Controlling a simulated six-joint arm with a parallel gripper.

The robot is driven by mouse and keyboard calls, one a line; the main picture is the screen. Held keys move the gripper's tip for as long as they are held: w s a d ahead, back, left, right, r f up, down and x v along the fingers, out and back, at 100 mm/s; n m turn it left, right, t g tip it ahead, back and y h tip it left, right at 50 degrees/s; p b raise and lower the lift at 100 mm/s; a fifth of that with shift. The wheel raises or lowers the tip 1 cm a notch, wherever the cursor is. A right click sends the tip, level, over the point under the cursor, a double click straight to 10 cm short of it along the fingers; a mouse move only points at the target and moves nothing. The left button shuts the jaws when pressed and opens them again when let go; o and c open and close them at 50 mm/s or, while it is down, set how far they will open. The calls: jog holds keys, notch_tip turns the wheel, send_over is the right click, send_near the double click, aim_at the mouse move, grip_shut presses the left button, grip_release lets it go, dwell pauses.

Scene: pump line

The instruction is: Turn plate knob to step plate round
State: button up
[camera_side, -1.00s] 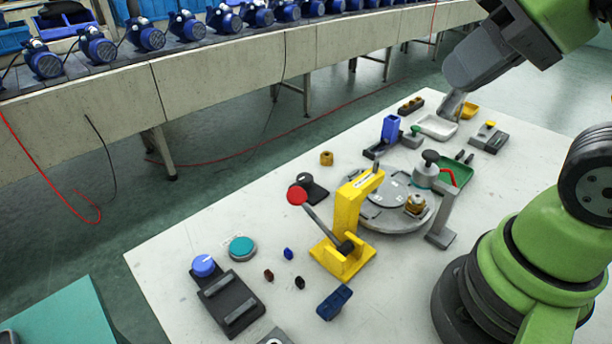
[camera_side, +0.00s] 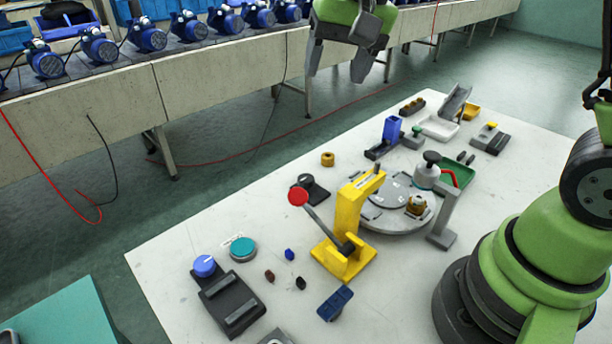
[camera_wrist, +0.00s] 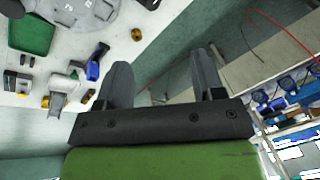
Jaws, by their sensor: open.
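The round grey plate (camera_side: 372,214) lies on the white table behind the yellow press (camera_side: 346,215), which hides part of it. A black knob (camera_side: 431,157) tops a pale cylinder (camera_side: 426,175) at the plate's far right side; I cannot tell if it is the plate knob. A brass part (camera_side: 416,205) sits on the plate near its right edge. My gripper (camera_side: 337,65) is open and empty, high up and to the left of the plate, pointing down. In the wrist view my gripper (camera_wrist: 163,82) has nothing between its fingers, and the plate (camera_wrist: 85,12) shows at top left.
A grey post (camera_side: 443,220) stands right of the plate. A blue holder (camera_side: 391,130), a brass ring (camera_side: 328,159), a white tray (camera_side: 438,127) and a green tray (camera_side: 460,170) surround it. A red-tipped lever (camera_side: 298,197) juts left from the press. A conveyor with blue pumps (camera_side: 150,33) runs behind.

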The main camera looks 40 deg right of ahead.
jog(key=w+f+m+g, duration=0.1)
jog(key=w+f, duration=0.4)
jog(key=f, duration=0.1)
jog(key=m+g, duration=0.1)
jog(key=g, duration=0.1)
send_near(306, 178)
jog(key=shift+h, duration=0.4)
jog(key=f, duration=0.9)
jog(key=shift+a+f, duration=0.3)
jog(key=shift+f, duration=0.1)
jog(key=shift+c, duration=0.2)
jog(key=c, duration=0.9)
jog(key=shift+o, duration=0.2)
